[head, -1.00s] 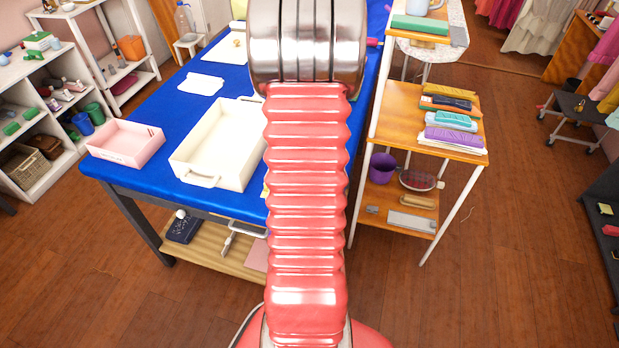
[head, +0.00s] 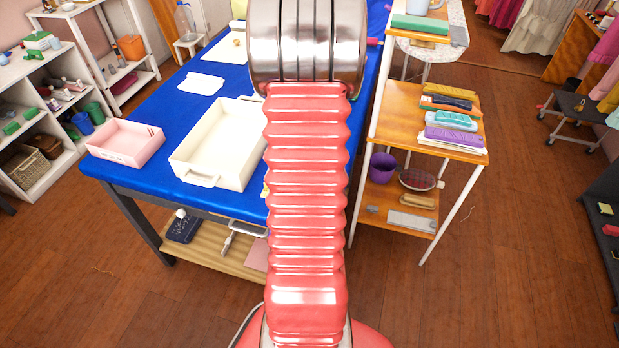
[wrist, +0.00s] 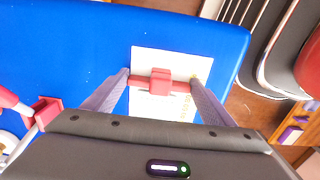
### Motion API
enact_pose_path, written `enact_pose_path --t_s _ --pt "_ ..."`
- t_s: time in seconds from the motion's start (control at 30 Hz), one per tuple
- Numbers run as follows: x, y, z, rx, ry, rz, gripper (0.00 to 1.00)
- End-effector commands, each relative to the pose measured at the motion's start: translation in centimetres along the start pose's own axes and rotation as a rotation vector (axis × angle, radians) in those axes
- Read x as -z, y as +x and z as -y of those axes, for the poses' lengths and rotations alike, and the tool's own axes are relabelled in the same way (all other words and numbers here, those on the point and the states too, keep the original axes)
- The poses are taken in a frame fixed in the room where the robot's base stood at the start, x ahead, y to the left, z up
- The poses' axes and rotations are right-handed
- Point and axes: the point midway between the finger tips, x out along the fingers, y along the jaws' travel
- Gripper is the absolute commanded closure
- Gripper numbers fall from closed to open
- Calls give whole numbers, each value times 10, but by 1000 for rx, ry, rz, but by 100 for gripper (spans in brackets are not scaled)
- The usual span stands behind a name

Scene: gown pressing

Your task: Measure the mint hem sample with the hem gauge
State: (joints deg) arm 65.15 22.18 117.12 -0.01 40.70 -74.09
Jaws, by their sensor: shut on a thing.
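In the wrist view, my gripper (wrist: 160,84) is shut on a red block with side bars (wrist: 160,80), which spans between its two fingers. The red block is over a cream card (wrist: 172,60) with faint yellowish marks along its right side. The card lies on the blue table (wrist: 60,50) near its edge. I cannot tell whether the red block touches the card, nor whether it belongs to the hem gauge. I do not make out the mint hem sample for certain. In the head view my arm hides the gripper and the card.
A white tray (head: 231,184) and a pink box (head: 118,155) stand on the table's near left, with a white cloth (head: 201,84) behind. A wooden shelf unit (head: 398,106) with folded cloths stands close at right. In the wrist view, a red part (wrist: 42,112) sits at left.

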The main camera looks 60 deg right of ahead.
Motion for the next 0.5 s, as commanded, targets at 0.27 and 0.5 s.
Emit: enact_pose_path --t_s 0.27,0.5 --pt "5 0 0 0 0 0 44" --pt "12 0 0 0 -1 0 44"
